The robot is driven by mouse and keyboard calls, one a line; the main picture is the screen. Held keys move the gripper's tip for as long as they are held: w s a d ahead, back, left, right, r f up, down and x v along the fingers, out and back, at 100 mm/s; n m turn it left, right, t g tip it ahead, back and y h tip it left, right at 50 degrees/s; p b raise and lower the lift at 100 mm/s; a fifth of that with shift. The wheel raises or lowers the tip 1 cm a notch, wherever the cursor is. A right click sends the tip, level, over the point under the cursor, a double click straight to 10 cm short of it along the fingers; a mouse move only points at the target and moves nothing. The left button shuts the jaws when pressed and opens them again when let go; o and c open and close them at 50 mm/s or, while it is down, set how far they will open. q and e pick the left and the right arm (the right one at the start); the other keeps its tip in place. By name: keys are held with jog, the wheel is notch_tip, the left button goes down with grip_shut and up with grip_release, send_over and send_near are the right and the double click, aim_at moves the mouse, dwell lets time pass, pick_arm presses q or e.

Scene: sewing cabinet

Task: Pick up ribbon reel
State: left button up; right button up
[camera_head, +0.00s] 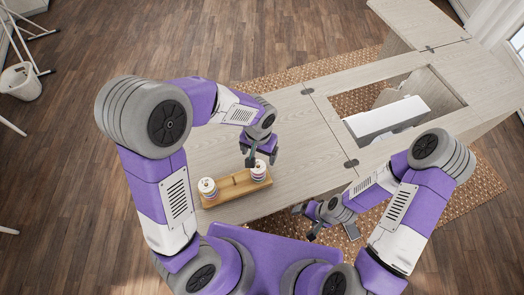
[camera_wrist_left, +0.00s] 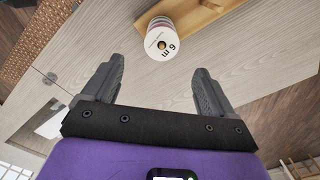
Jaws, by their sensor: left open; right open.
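A white ribbon reel (camera_head: 258,174) stands at the right end of a wooden tray (camera_head: 231,188). A second white reel (camera_head: 207,186) stands at the tray's left end. My left gripper (camera_head: 261,158) is open just above and behind the right reel and partly covers it. In the left wrist view a reel (camera_wrist_left: 161,41) marked "6 m" lies ahead of the open, empty fingers, roughly centred between them. The tray (camera_wrist_left: 205,14) shows behind it. My right gripper (camera_head: 306,223) is open and empty by the table's front edge.
The pale wood cabinet top (camera_head: 300,150) is clear around the tray's back and right. A cut-out at the right holds a white sewing machine (camera_head: 388,118). A woven rug (camera_head: 470,200) lies under the cabinet.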

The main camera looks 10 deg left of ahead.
aim_at(258, 165)
pick_arm(q)
jog(key=f, duration=0.2)
jog(key=f+b, duration=0.1)
jog(key=f, duration=0.4)
jog(key=shift+s+a+f, duration=0.1)
jog(key=shift+s+f, duration=0.15)
jog(key=c, duration=1.1)
